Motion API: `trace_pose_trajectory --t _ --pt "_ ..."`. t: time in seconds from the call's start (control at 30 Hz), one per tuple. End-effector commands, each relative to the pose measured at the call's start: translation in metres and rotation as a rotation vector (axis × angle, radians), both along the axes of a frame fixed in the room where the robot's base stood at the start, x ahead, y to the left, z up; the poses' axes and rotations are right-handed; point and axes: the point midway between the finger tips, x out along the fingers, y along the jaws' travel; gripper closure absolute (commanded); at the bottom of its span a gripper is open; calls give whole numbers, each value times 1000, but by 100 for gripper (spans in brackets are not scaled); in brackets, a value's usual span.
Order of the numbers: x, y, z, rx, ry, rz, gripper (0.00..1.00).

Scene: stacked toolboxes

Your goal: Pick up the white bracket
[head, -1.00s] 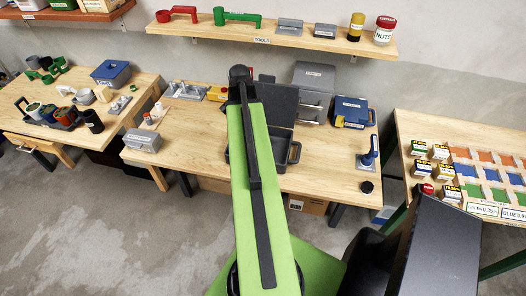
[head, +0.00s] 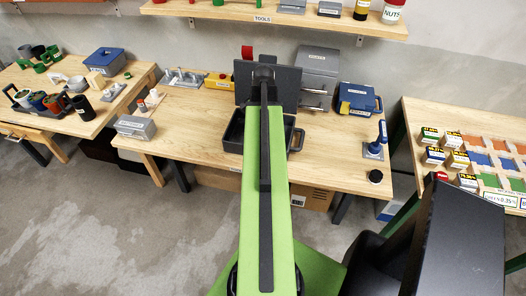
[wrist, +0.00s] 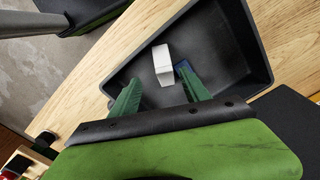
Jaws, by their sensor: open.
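The white bracket (wrist: 163,64) lies inside the dark open toolbox (wrist: 236,66) in the wrist view. My gripper (wrist: 153,84) has its two green fingers apart, pointing into the toolbox. The bracket shows just past the fingertips, nearer the right finger, and nothing is held. Whether the fingers touch it cannot be told. A small blue piece shows by the right fingertip. In the head view the toolbox (head: 233,130) stands on the middle table with its lid raised, and my arm hides much of it, the bracket and the gripper.
A blue case (head: 358,98) and a grey cabinet (head: 318,66) stand right of the toolbox. A grey box (head: 136,127) sits at the table's left front. A blue-handled tool (head: 376,142) stands at the right end. A shelf (head: 225,12) runs above. Table left of the toolbox is mostly clear.

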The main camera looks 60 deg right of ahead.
Motion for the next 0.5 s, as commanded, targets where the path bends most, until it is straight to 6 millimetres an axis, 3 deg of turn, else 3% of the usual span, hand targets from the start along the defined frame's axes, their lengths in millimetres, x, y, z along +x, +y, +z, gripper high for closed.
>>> trace_pose_trajectory --t 0.03,0.27,0.5 --pt "0 0 -15 0 0 0 45" --pt "0 -1 -16 0 0 -1 45" --pt "7 -8 -54 0 0 -1 45"
